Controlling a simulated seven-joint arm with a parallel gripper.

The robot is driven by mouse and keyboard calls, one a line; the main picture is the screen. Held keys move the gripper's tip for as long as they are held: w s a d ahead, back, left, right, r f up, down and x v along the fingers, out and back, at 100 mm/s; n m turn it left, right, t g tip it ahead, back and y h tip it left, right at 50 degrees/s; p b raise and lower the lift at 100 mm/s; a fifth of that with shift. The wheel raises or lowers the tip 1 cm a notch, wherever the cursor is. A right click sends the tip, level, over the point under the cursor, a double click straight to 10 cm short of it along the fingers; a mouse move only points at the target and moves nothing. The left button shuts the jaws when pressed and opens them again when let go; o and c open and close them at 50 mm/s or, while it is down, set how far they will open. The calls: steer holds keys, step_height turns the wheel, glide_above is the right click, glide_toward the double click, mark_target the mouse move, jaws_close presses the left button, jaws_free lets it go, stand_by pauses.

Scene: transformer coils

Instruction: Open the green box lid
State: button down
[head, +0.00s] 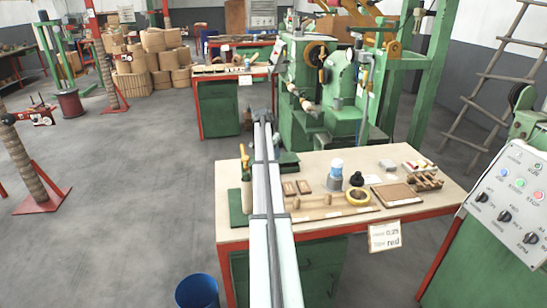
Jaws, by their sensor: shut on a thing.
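A dark green box-like shape (288,160) shows at the back left edge of the worktable, right beside a long grey-white part of my own body that hides some of it. I cannot tell whether it is the green box or whether its lid is open. My gripper cannot be made out in this view, so its place relative to the box does not show.
The worktable (325,232) holds a yellow tape roll (357,197), a blue-white can (335,175), wooden pieces and a dark green flat piece (236,208). A blue bin (197,292) stands on the floor. Green machines rise behind. The left floor has free room.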

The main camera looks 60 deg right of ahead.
steer(key=w+d+r, duration=0.1)
steer(key=r, duration=0.1)
steer(key=w+d+r, duration=0.1)
steer(key=w+d, duration=0.1)
steer(key=shift+r, duration=0.4)
steer(key=w+d+r, duration=0.1)
steer(key=w+d, duration=0.4)
steer(key=w, duration=0.1)
steer(key=shift+d, duration=0.15)
steer(key=shift+w, duration=0.15)
steer(key=c, duration=0.8)
jaws_free()
steer(key=shift+c, duration=0.2)
steer(key=shift+d+r, duration=0.1)
steer(key=shift+r, duration=0.1)
